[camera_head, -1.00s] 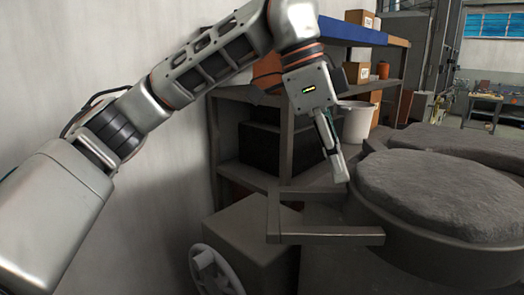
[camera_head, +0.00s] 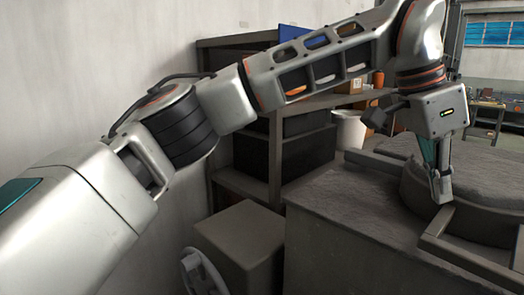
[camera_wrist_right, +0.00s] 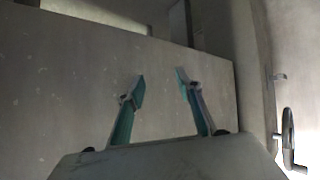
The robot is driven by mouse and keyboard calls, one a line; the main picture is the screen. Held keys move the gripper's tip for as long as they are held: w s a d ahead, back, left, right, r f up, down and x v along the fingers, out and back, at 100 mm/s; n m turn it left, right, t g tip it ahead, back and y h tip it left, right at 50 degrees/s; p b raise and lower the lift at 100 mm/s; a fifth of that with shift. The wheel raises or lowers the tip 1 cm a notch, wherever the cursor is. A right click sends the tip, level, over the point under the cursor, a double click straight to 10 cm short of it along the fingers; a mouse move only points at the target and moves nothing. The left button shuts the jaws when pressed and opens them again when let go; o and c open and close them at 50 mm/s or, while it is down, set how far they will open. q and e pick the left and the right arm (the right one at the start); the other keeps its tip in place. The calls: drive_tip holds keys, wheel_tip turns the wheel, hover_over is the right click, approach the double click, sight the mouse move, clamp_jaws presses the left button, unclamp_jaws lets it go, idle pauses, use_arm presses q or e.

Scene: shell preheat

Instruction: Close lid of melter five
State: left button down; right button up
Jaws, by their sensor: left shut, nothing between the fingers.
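The melter shows in the head view as a grey block (camera_head: 340,215) with a round, rimmed part (camera_head: 415,192) at right. Its top is rough and grey; I cannot tell whether this is the lid or the contents. A bar-like handle frame (camera_head: 465,262) sticks out towards me at the lower right, cut off by the picture edge. My left gripper (camera_head: 441,195) is shut and empty, pointing down in front of the round rim, above the handle frame; contact is unclear. My right gripper (camera_wrist_right: 160,82) is open and empty before a flat grey panel (camera_wrist_right: 60,80).
A shelf unit (camera_head: 235,185) with dark bins stands behind, by the wall. A white bucket (camera_head: 350,130) stands behind the melter. A grey box (camera_head: 240,240) and a handwheel (camera_head: 200,272) are at the lower left. A wheel (camera_wrist_right: 288,138) shows at the right wrist view's edge.

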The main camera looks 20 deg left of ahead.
sight(454, 188)
use_arm(q)
drive_tip(key=shift+w+d+n+t, duration=0.15)
drive_tip(key=shift+w+d+n, duration=0.2)
drive_tip(key=shift+d, duration=0.3)
drive_tip(key=shift+w+d+n+t, duration=0.15)
drive_tip(key=shift+w+d+n, duration=0.1)
drive_tip(key=shift+w+d, duration=0.3)
drive_tip(key=shift+r, duration=0.1)
